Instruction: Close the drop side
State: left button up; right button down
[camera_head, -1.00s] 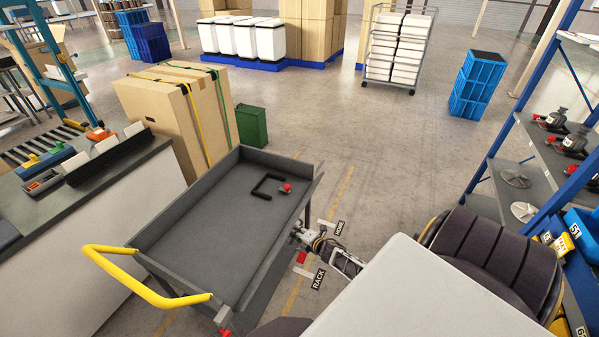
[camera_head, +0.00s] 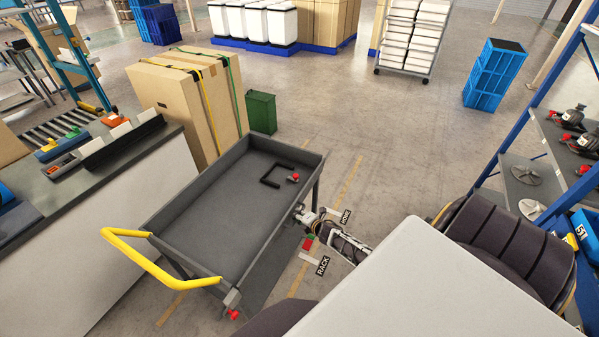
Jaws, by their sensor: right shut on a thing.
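The grey cart (camera_head: 215,225) stands in the middle with a yellow push handle (camera_head: 150,262) at its near left end. Its left and far walls stand up. The drop side (camera_head: 262,248) is the long right side; its exact tilt is hard to tell. My right gripper (camera_head: 302,213) is shut on the far part of this side, from outside the cart. Its fingertips are small and partly hidden. A red knob (camera_head: 234,314) shows at the near right corner. My left gripper is not in view.
A counter (camera_head: 120,215) stands left of the cart. Strapped cartons (camera_head: 175,105) and a green bin (camera_head: 262,112) are behind it. A blue rack (camera_head: 540,125) stands at right. Floor beyond the cart is clear.

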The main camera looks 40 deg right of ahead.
jog(key=shift+w+a+r+p, duration=0.2)
jog(key=shift+w+r+p, duration=0.15)
jog(key=shift+w+r, duration=0.25)
jog(key=shift+g, duration=0.3)
jog(key=shift+f, duration=0.1)
jog(key=c, duration=1.8)
grip_release()
jog(key=shift+o, duration=0.2)
jog(key=shift+s, duration=0.15)
jog(key=shift+s, duration=0.2)
jog(key=shift+s, duration=0.1)
